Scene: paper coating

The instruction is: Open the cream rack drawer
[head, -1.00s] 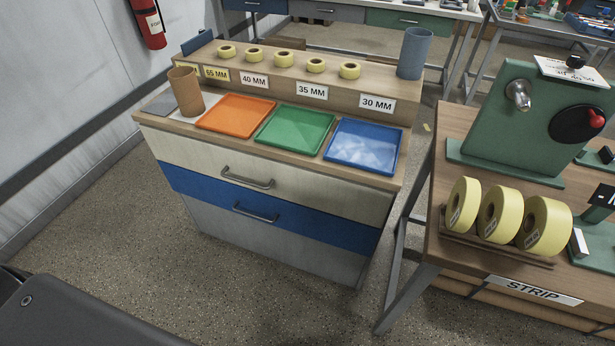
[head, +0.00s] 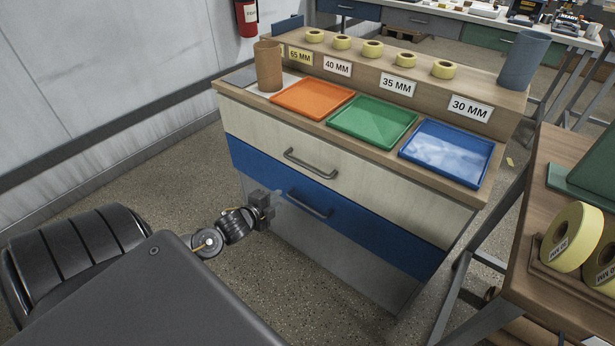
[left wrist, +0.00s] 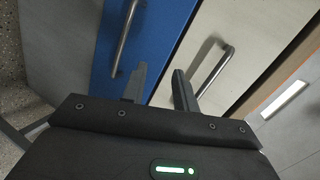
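The cream drawer (head: 375,183) is the top drawer of the rack and is shut, with a grey bar handle (head: 309,163). In the left wrist view the cream drawer (left wrist: 232,27) and its handle (left wrist: 213,72) are right of centre. My left gripper (head: 278,198) is in front of the blue drawer, lower and left of the cream handle. In the left wrist view my left gripper (left wrist: 160,82) has its two fingers apart with nothing between them. The fingertips point at the drawer fronts, and the right finger is near the cream handle. My right gripper is not in view.
The blue drawer (head: 370,232) with its own handle (head: 309,204) is just below, also shut. Orange, green (head: 374,122) and blue trays and a brown cup (head: 268,66) stand on the rack top. A workbench (head: 545,200) with tape rolls is at the right.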

